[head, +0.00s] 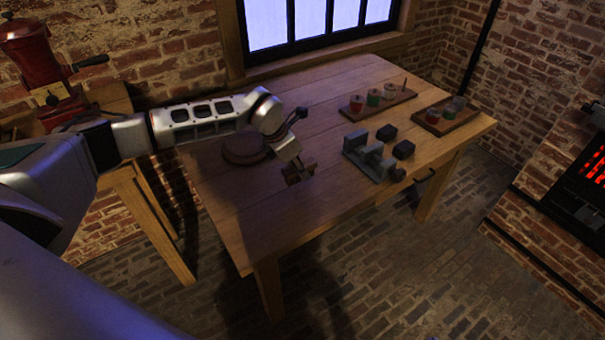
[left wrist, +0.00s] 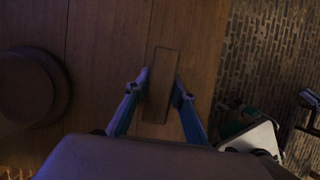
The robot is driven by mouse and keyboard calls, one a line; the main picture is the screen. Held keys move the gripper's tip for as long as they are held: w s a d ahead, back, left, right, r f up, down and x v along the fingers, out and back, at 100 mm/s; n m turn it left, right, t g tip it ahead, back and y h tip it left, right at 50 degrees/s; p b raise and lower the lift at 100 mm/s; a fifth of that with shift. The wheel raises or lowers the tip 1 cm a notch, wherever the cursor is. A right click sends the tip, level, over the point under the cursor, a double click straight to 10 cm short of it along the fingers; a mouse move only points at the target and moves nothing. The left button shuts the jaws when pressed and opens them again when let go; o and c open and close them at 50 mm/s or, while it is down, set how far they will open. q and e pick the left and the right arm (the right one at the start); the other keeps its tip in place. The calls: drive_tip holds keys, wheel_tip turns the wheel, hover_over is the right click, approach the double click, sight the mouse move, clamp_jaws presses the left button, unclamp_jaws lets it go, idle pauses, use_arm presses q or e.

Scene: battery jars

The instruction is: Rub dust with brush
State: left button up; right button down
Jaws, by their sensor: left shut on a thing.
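My left gripper (head: 297,168) reaches over the front part of the wooden table, pointing down. It is shut on a brown block-shaped brush (head: 300,176), low at the tabletop; whether the brush touches the wood I cannot tell. In the left wrist view the brush (left wrist: 160,84) is a long dark rectangle between the two fingers of the left gripper (left wrist: 162,86). Its bristles are hidden. I cannot make out any dust on the dark wood. My right gripper is not in view.
A round brown wooden piece (head: 243,149) lies just left of the gripper on the table (head: 235,205). A grey metal device (head: 369,156) with dark blocks stands to the right. Two trays of jars, one at the back (head: 356,111) and one at the right (head: 430,127), lie beyond.

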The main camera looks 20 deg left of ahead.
use_arm(q)
drive_tip(key=shift+r+p, duration=0.5)
drive_tip(key=shift+r, duration=0.65)
